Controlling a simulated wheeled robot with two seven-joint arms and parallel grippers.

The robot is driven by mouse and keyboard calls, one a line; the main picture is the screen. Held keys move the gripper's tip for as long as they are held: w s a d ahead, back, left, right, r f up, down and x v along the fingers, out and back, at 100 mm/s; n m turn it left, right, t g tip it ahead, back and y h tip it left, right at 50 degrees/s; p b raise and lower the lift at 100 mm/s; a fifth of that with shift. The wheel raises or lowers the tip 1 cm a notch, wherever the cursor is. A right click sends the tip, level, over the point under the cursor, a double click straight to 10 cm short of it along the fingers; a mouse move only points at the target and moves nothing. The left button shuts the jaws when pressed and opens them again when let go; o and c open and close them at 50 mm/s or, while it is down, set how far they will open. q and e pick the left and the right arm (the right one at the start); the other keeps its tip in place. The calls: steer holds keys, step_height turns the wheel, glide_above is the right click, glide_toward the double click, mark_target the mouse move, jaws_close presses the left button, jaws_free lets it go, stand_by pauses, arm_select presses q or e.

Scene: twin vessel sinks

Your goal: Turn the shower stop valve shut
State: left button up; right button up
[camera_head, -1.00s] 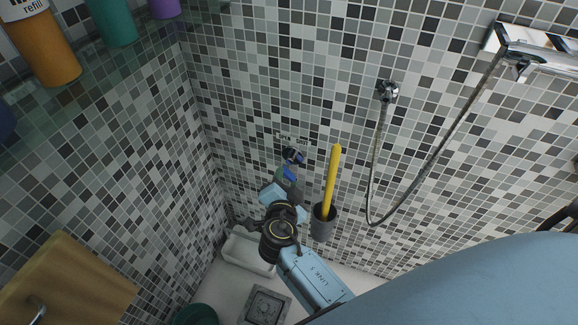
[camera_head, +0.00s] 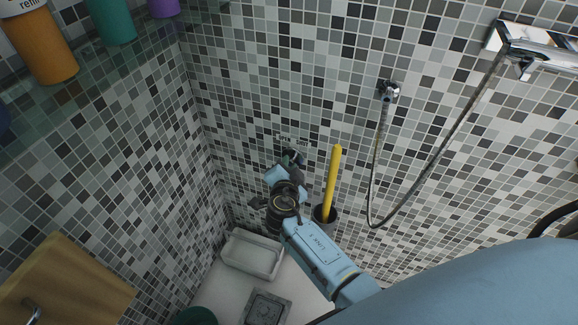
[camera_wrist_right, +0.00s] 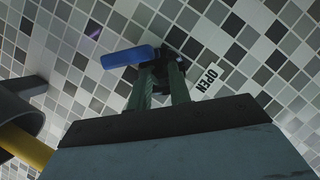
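The shower stop valve (camera_head: 292,156) is a small dark fitting on the tiled wall, mostly hidden behind my right gripper in the head view. In the right wrist view its blue lever (camera_wrist_right: 128,57) points left from the dark valve body (camera_wrist_right: 163,68). Contact cannot be told. The lever sticks out beyond the left finger. My left gripper is not in view.
A yellow-handled brush (camera_head: 331,180) stands in a dark holder (camera_head: 325,214) close to the right of my right gripper. A shower hose (camera_head: 371,190) hangs further right. A white tray (camera_head: 252,254) lies below. Bottles (camera_head: 45,50) stand at upper left.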

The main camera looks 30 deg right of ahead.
jaws_close()
